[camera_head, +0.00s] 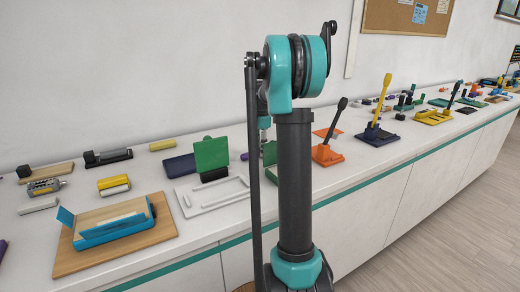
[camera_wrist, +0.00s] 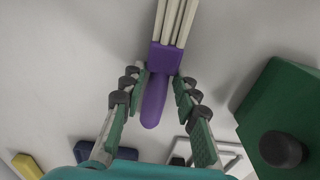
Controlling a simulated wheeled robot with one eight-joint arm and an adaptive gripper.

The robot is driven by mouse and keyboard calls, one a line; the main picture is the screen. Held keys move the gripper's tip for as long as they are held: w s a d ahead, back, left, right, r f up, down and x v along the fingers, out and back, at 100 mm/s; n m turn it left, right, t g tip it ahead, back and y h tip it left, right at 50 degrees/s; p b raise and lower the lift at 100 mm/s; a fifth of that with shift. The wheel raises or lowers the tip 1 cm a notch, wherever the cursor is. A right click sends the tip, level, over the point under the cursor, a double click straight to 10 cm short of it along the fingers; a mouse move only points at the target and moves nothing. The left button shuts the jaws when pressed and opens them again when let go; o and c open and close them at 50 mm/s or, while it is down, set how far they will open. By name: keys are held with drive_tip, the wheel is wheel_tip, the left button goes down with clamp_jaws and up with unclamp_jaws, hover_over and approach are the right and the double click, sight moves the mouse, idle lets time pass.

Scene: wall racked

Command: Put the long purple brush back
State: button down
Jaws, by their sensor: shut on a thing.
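The long purple brush (camera_wrist: 154,98) shows in the wrist view, with a rounded purple handle and pale, rod-like bristles running out of the top edge. My gripper (camera_wrist: 158,86) is shut on its handle, one finger on each side. The handle's end points back toward my palm. The far end of the bristles is out of frame.
A green block with a black knob (camera_wrist: 282,148) is close on the right in the wrist view. In the head view, the white counter holds a wooden board with a blue tray (camera_head: 112,229), a white frame tray (camera_head: 190,209), an upright green plate (camera_head: 211,153) and an orange lever stand (camera_head: 327,155).

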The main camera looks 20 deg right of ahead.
drive_tip(key=c, duration=1.1)
unclamp_jaws()
drive_tip(key=shift+c, duration=0.2)
drive_tip(key=shift+r, duration=0.1)
wheel_tip(320, 180, up, 12)
drive_tip(key=shift+d, duration=0.15)
